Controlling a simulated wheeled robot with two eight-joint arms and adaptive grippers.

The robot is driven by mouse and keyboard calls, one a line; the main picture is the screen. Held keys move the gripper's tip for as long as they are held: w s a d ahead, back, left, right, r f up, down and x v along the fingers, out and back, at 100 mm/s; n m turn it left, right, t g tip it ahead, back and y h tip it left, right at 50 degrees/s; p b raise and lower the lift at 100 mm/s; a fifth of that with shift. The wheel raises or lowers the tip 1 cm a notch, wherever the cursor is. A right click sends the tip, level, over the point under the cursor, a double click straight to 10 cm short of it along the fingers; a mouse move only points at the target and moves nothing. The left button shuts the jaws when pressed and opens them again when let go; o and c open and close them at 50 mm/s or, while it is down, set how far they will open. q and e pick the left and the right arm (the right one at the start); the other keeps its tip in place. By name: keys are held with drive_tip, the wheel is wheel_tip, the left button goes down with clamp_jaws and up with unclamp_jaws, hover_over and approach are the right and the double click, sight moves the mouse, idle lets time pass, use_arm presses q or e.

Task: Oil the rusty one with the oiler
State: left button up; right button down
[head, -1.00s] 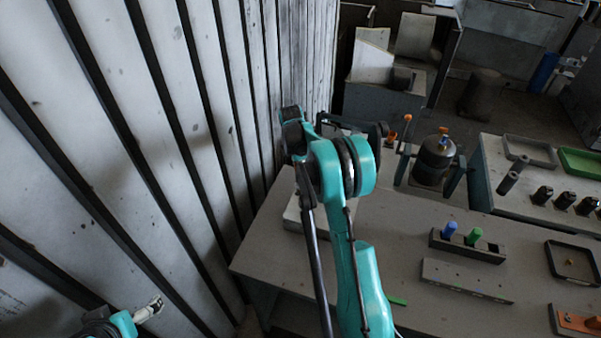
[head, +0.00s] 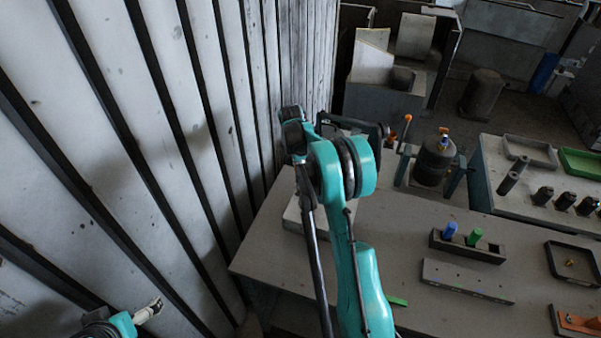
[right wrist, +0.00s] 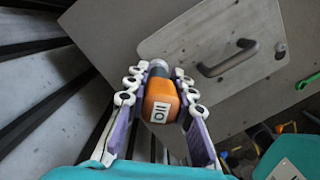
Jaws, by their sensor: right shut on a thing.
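The oiler sits between the two finger rows. In the head view my right arm fills the middle, and I cannot make out its fingertips or the oiler there. My left gripper (head: 148,311) is at the lower left by the slatted wall, away from the table; its jaw opening is unclear. I cannot tell for certain which thing is the rusty one.
A dark canister (head: 434,161) stands behind. In the wrist view a plate with a dark handle (right wrist: 228,60) lies ahead.

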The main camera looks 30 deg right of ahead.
drive_tip(key=shift+r+p, duration=1.8)
drive_tip(key=shift+r, duration=1.75)
